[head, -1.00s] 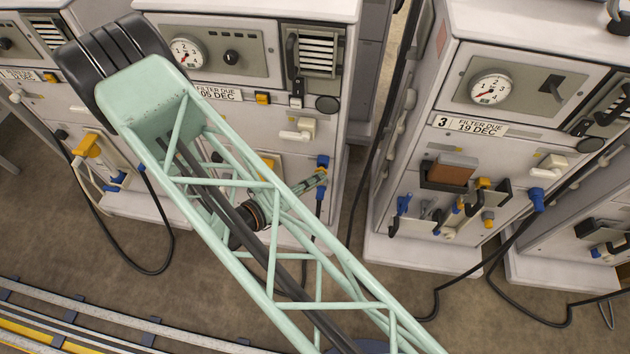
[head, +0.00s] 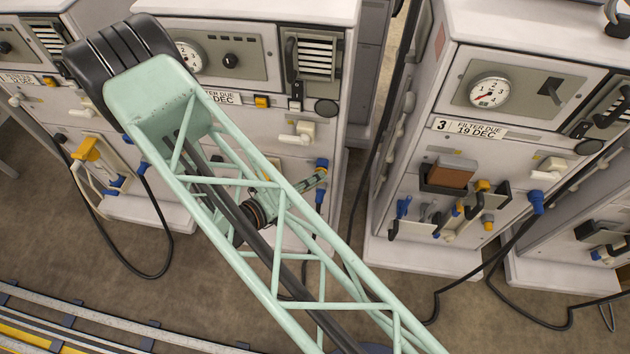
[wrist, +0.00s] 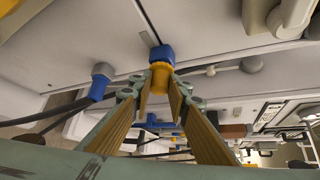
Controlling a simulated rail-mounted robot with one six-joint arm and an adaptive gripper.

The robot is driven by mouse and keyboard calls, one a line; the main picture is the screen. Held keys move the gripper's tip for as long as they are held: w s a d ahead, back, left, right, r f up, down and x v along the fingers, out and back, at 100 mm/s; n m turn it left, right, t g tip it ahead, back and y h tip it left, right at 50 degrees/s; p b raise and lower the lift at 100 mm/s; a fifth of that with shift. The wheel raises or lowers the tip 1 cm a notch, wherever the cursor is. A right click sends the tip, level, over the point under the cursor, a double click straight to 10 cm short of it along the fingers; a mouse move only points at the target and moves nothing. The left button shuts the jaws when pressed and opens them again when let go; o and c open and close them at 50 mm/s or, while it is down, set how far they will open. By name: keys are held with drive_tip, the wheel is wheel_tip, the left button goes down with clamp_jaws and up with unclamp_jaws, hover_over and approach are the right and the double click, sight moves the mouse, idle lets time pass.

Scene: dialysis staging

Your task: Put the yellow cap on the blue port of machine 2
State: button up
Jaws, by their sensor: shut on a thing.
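The yellow cap (wrist: 160,76) sits between my fingertips in the wrist view. My gripper (wrist: 159,92) is shut on it. The blue port (wrist: 162,54) is directly beyond the cap and in line with it. The cap's far end meets the port in the picture; I cannot tell how deeply it is seated. In the head view, my gripper (head: 317,180) is at the right side of the middle machine's front (head: 352,60), just below the blue port (head: 321,163). My arm hides part of that machine, including its number.
Another blue fitting (wrist: 102,80) with a dark hose is left of the port in the wrist view. A cream lever (head: 297,134) is above left of the port in the head view. Machine 3 (head: 400,230) stands to the right, across a narrow gap with hanging cables.

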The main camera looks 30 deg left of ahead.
drive_tip(key=shift+w+a, duration=0.15)
drive_tip(key=shift+w, duration=0.15)
drive_tip(key=o, duration=1)
drive_tip(key=shift+s, duration=0.15)
drive_tip(key=shift+v, duration=5.8)
